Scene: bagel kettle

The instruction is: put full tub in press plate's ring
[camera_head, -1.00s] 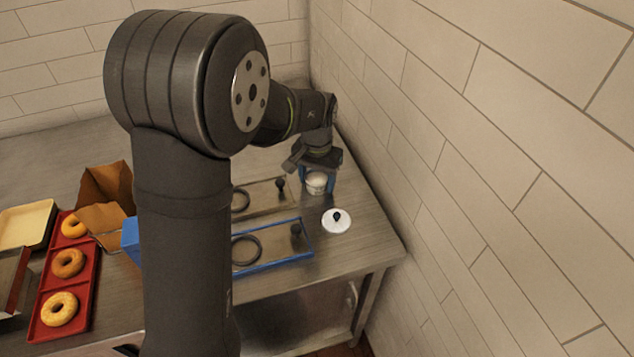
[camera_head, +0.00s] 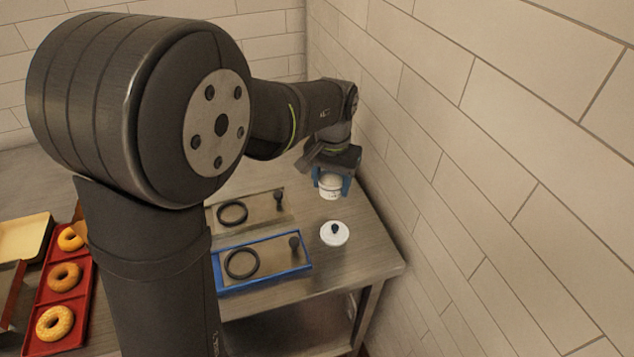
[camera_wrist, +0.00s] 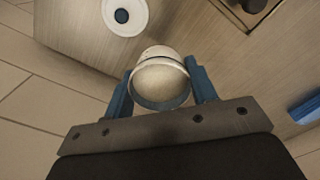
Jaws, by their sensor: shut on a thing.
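A white tub (camera_head: 330,187) is held between the blue fingers of my gripper (camera_head: 331,184), near the back right of the steel table by the wall. In the wrist view the tub (camera_wrist: 160,78) sits between the two fingers, with pale contents at its top. Two plates with a dark ring and a knob lie left of the gripper. One has a blue border (camera_head: 262,283) and its ring (camera_head: 241,264) is empty. The plain one (camera_head: 256,212) lies behind it, and its ring (camera_head: 232,213) is empty too. Whether the tub touches the table is unclear.
A white lid with a dark knob (camera_head: 334,233) lies on the table in front of the tub, right of the plates. A red tray with several bagels (camera_head: 66,308) is at the left, beside a pale yellow tray (camera_head: 24,238). The tiled wall (camera_head: 480,180) is close on the right.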

